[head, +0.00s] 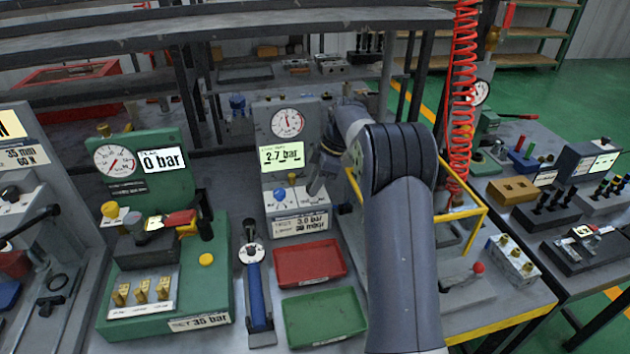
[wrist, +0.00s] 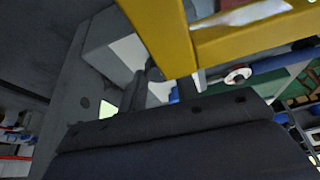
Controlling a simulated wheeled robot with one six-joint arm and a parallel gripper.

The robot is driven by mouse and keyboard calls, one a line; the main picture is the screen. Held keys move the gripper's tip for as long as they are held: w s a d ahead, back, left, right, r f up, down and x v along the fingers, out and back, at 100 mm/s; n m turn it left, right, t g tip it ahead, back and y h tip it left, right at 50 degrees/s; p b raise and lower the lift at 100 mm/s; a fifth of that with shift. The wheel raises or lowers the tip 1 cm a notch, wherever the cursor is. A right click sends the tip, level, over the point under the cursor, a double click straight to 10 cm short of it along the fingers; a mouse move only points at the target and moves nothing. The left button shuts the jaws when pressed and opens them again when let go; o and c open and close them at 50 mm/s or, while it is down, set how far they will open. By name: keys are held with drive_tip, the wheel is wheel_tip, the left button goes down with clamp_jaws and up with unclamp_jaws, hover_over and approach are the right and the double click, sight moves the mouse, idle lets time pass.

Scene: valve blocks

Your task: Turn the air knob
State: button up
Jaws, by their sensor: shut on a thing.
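The grey valve block (head: 255,150) stands at the back middle in the head view, with a round gauge (head: 287,122) and a display (head: 281,156) reading 2.7 bar. Its white front plate (head: 287,203) carries a blue knob (head: 280,193) on the left. A label (head: 299,225) below reads 3.0 bar. My gripper (head: 316,186) reaches down over the right part of this plate, beside the blue knob. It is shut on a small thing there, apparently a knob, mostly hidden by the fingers. In the wrist view my fingers (wrist: 163,92) show dark, and their tips are hard to make out.
A yellow frame (head: 467,212) stands right of my arm; a yellow bar (wrist: 165,35) crosses close in the wrist view. A red tray (head: 309,279) and a green tray (head: 325,335) lie in front. A green block (head: 160,270) reading 0 bar stands left.

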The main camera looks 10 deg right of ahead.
idle(0.3)
drive_tip(key=o, duration=1)
drive_tip(key=v, duration=1.1)
drive_tip(key=shift+f, duration=0.1)
drive_tip(key=x, duration=1.1)
